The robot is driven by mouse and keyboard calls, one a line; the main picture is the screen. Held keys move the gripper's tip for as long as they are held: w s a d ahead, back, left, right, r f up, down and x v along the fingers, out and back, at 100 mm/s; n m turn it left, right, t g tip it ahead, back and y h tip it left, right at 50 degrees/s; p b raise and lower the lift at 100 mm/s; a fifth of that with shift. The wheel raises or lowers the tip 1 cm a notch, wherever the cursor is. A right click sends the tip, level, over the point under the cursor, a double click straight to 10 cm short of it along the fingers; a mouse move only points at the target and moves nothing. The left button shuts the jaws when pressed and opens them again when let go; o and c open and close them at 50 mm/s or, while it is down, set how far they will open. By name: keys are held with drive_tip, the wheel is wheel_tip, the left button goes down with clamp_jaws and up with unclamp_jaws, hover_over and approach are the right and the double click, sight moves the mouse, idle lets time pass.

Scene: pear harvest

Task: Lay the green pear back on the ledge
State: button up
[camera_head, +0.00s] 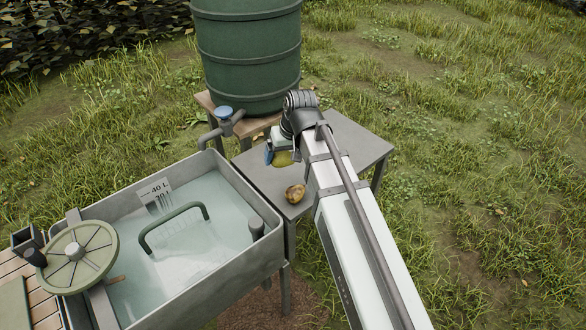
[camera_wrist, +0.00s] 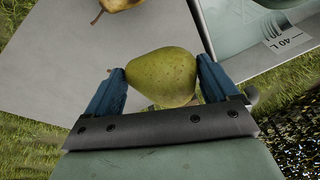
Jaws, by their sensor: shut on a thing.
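In the wrist view, the green pear (camera_wrist: 162,77) lies sideways between the two blue fingers of my gripper (camera_wrist: 161,80), which are shut on it. In the head view, the green pear (camera_head: 283,158) shows only partly beneath my gripper (camera_head: 275,156), with my arm covering the rest. The grey ledge (camera_head: 258,178) is the flat table beside the basin, and it also shows in the wrist view (camera_wrist: 60,55). My gripper is over the ledge's far part; I cannot tell whether the pear touches it.
A yellow-brown pear (camera_head: 295,193) lies on the ledge near its front; it also shows in the wrist view (camera_wrist: 118,4). A water basin (camera_head: 243,262) adjoins the ledge on the left. A green barrel (camera_head: 247,55) with a blue-handled tap (camera_head: 224,112) stands behind. The ledge is bare between the pears.

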drive_tip(key=shift+f, duration=4.15)
drive_tip(key=shift+f, duration=0.15)
drive_tip(key=o, duration=1)
drive_tip(key=shift+v, duration=6.15)
drive_tip(key=shift+s, duration=0.1)
